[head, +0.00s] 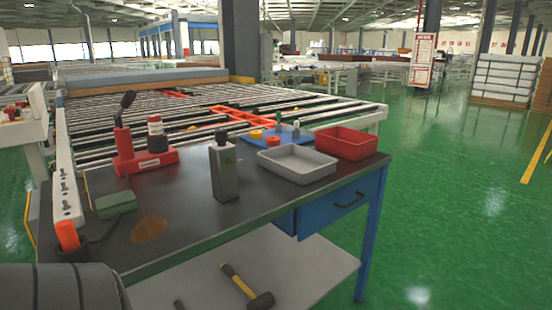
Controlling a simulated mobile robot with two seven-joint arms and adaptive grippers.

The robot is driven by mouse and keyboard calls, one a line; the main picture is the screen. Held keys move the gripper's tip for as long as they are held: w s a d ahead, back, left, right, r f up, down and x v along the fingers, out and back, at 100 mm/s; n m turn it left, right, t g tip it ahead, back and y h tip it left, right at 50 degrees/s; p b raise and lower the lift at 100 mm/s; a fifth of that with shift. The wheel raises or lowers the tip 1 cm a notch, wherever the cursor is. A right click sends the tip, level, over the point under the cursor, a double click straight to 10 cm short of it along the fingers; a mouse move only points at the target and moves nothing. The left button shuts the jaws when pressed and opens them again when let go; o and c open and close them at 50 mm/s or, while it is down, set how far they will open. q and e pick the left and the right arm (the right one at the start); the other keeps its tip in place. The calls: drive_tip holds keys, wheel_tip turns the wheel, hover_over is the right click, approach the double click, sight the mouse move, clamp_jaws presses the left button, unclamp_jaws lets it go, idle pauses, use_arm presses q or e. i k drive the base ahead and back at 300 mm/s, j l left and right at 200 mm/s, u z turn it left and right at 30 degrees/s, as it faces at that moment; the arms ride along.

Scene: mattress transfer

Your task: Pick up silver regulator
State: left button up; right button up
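A silver-grey upright box with a black knob on top, which looks like the silver regulator (225,174), stands on the dark top of the workbench (185,210), near its front edge. Its front face and one side show, and nothing touches it. Neither of my grippers shows in the head view.
A grey tray (297,178) and red bin (346,156) stand right of the silver box. A blue mat (262,142) with small parts lies behind. A red pump-like unit (146,163) and green block (116,205) are left. A hammer (247,288) lies on the lower shelf.

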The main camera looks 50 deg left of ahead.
sight(223, 167)
drive_tip(key=i+u, duration=0.45)
drive_tip(key=i+l+u, duration=0.1)
drive_tip(key=u, duration=0.35)
drive_tip(key=i+l+u, duration=0.3)
drive_tip(key=u, duration=0.15)
drive_tip(key=i, duration=0.1)
